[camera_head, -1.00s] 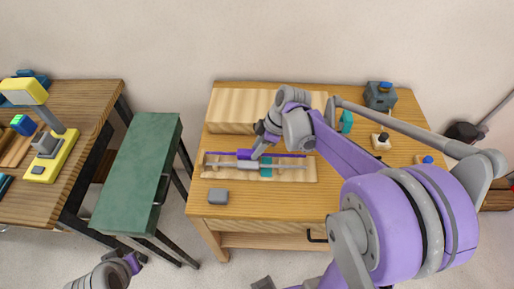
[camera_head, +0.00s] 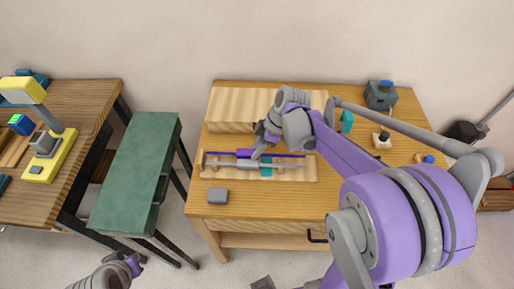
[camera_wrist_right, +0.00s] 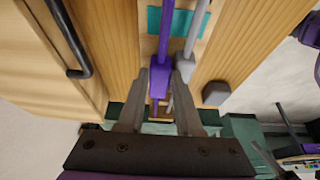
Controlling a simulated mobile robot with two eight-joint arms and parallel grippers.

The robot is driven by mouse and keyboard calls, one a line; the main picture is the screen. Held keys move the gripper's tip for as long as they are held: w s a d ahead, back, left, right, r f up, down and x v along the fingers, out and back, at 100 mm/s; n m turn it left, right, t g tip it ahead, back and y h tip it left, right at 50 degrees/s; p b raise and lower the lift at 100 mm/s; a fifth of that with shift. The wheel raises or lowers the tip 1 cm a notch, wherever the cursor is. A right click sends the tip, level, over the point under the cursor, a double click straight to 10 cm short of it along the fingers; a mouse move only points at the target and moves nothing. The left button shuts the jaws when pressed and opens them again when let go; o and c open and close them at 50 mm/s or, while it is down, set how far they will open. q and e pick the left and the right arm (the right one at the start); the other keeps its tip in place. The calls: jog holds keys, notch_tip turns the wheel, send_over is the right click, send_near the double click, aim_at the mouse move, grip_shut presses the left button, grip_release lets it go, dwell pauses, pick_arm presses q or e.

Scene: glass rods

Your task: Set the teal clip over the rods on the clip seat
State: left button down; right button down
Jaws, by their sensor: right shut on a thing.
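The teal clip (camera_head: 346,121) stands at the back right of the wooden table, partly behind my right arm. A purple rod (camera_head: 285,155) and a grey rod (camera_head: 288,166) lie side by side on a pale board (camera_head: 311,174). A teal patch (camera_head: 266,172), apparently the clip seat, shows at the rods; it also shows under them in the right wrist view (camera_wrist_right: 153,20). My right gripper (camera_wrist_right: 167,78) is shut on the thick end of the purple rod (camera_wrist_right: 159,84), with the grey rod close beside its finger. My left gripper (camera_head: 134,266) is at the bottom left, away from the table; its jaws are unclear.
A pale wooden block (camera_head: 228,108) stands behind the board. A grey block (camera_head: 218,195) sits at the table's front left. A green bench (camera_head: 138,165) is left of the table.

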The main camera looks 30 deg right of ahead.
jog(key=shift+s+a+f, duration=0.1)
jog(key=shift+s+f, duration=0.1)
jog(key=c, duration=0.5)
grip_release()
jog(key=v, duration=1.1)
jog(key=shift+w+p, duration=0.15)
jog(key=shift+p, duration=0.25)
jog(key=shift+a+r, duration=0.1)
jog(key=s+a+f+m+t+h, duration=0.3)
jog(key=s+a+f+m, duration=0.4)
jog(key=s+a+m, duration=0.3)
jog(key=shift+s+f+m+h, duration=0.25)
jog(key=shift+s+m+h, duration=0.25)
jog(key=shift+s+m, duration=0.4)
